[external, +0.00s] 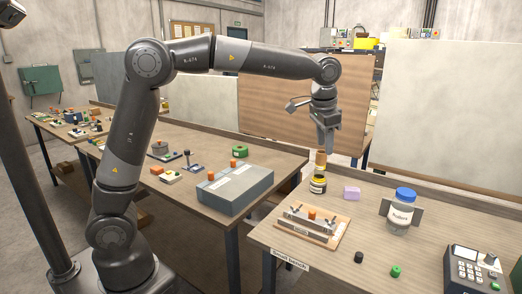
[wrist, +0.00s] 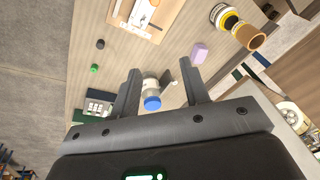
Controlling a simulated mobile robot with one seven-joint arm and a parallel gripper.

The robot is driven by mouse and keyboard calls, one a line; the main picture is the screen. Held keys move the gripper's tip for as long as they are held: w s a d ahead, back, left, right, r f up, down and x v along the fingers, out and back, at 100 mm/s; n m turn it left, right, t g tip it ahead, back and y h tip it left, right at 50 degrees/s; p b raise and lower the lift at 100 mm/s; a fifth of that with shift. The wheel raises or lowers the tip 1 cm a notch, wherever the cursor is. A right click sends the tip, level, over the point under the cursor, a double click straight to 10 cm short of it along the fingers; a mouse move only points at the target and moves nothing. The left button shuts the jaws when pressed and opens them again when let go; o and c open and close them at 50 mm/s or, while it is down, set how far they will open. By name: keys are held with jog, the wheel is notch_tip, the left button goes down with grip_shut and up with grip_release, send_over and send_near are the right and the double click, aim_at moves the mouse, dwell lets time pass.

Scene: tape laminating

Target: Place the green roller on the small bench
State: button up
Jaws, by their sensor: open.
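The small bench (external: 330,262) is the wooden table at the front right, with a name label on its front edge. A small green cylinder (external: 396,271) stands on it near the front; it also shows in the wrist view (wrist: 95,68). A green ring-like roll (external: 239,150) lies on the longer bench behind the grey box. I cannot tell for certain which of these is the green roller. My gripper (external: 328,150) points down above the back of the small bench. In the wrist view my gripper (wrist: 160,85) has its fingers apart, with nothing held between them.
A yellow-black can (external: 318,185) with a brown roll, a lilac block (external: 352,193), a blue-lidded jar (external: 400,212), a clamp board (external: 311,226), a black cylinder (external: 358,257) and a keypad device (external: 470,268) stand on the small bench. Its front middle has free room.

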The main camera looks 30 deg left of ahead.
jog(key=s+a+r+n+t, duration=0.15)
jog(key=s+a, duration=0.25)
jog(key=a, duration=0.8)
jog(key=s+a+r+n, duration=0.1)
jog(key=s+a+n, duration=0.2)
jog(key=a, duration=0.9)
jog(key=s+a+f+n+t, duration=0.1)
jog(key=s+a+f+n, duration=0.3)
jog(key=s+a, duration=1)
notch_tip(320, 180, down, 3)
jog(key=shift+s+a+f+n+t, duration=0.2)
jog(key=shift+s+a+n+t, duration=0.1)
jog(key=shift+a+n+t, duration=0.05)
